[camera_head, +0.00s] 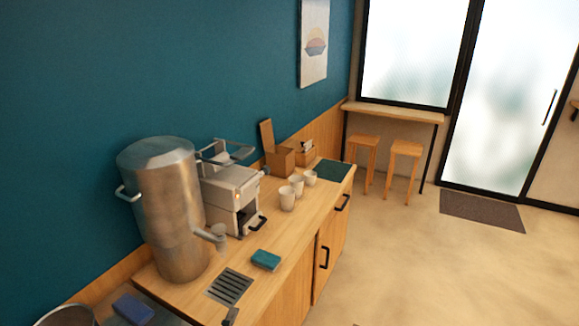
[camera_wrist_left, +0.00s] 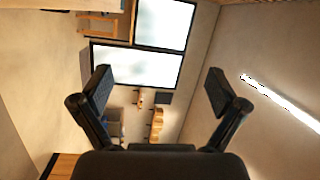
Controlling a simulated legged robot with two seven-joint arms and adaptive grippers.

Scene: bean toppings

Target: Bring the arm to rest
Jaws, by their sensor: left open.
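My left gripper (camera_wrist_left: 157,92) shows in the left wrist view with its two black fingers spread wide apart. It is open and nothing is between the fingers. Behind it are windows, pale walls and a strip light (camera_wrist_left: 282,103), all well away from the fingers. Neither gripper nor arm shows in the head view. My right gripper is in neither view.
A wooden counter (camera_head: 285,235) runs along the teal wall. It carries a steel urn (camera_head: 165,205), a coffee machine (camera_head: 231,195), white cups (camera_head: 288,198), a teal sponge (camera_head: 265,260) and an open box (camera_head: 279,159). Two stools (camera_head: 404,162) stand beyond. The floor (camera_head: 430,260) at right is clear.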

